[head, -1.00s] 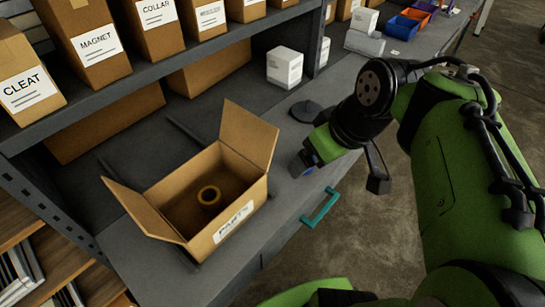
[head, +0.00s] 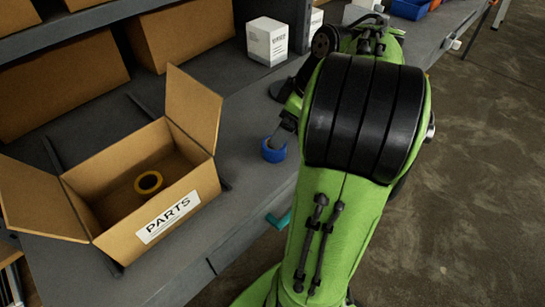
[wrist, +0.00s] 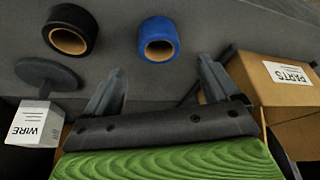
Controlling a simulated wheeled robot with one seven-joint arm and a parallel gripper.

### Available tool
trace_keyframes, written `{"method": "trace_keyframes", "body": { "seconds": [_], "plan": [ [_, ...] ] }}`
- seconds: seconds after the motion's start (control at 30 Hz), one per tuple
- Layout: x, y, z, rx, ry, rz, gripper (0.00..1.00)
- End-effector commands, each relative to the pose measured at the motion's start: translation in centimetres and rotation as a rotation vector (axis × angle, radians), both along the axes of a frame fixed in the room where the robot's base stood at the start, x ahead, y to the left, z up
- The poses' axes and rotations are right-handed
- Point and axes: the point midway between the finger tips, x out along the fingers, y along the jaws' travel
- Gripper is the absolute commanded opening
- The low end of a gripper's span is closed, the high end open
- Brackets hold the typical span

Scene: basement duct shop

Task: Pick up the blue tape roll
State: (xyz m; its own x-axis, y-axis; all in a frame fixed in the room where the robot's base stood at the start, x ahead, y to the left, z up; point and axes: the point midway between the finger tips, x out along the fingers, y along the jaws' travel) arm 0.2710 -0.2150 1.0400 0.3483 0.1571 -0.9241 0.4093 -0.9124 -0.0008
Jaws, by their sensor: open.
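The blue tape roll (head: 274,149) stands on the grey bench to the right of the parts box in the head view. In the wrist view the blue tape roll (wrist: 159,39) lies beyond the fingertips, roughly in line with the space between them. My gripper (wrist: 160,80) is open and empty, its two grey fingers spread and apart from the roll. In the head view my arm covers most of the gripper; one grey finger shows just above the blue roll.
An open cardboard parts box (head: 205,190) holds a yellow tape roll (head: 148,182). In the wrist view a black tape roll (wrist: 70,30), a dark round disc (wrist: 48,73) and a white wire box (wrist: 36,123) lie left. A teal handle (head: 278,219) is on the bench front.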

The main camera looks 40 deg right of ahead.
Motion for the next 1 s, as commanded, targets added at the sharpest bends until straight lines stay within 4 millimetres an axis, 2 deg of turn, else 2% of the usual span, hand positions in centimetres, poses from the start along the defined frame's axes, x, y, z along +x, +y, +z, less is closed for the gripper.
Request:
{"method": "trace_keyframes", "body": {
  "seconds": [0.03, 0.27, 0.5, 0.7, 0.77, 1.0],
  "plan": [
    [0.4, 0.3, -1.6, 0.002, 0.001, 0.002, 0.89],
    [1.2, 0.5, -3.6, 0.000, 0.000, -0.001, 0.89],
    [2.5, 1.1, -7.7, 0.001, 0.001, 0.002, 0.89],
    [2.6, 1.0, -7.6, 0.000, 0.000, -0.001, 0.89],
    [2.6, 1.0, -7.5, 0.000, 0.000, -0.001, 0.81],
    [2.6, 1.0, -7.5, 0.000, 0.000, -0.001, 0.44]
  ]
}}
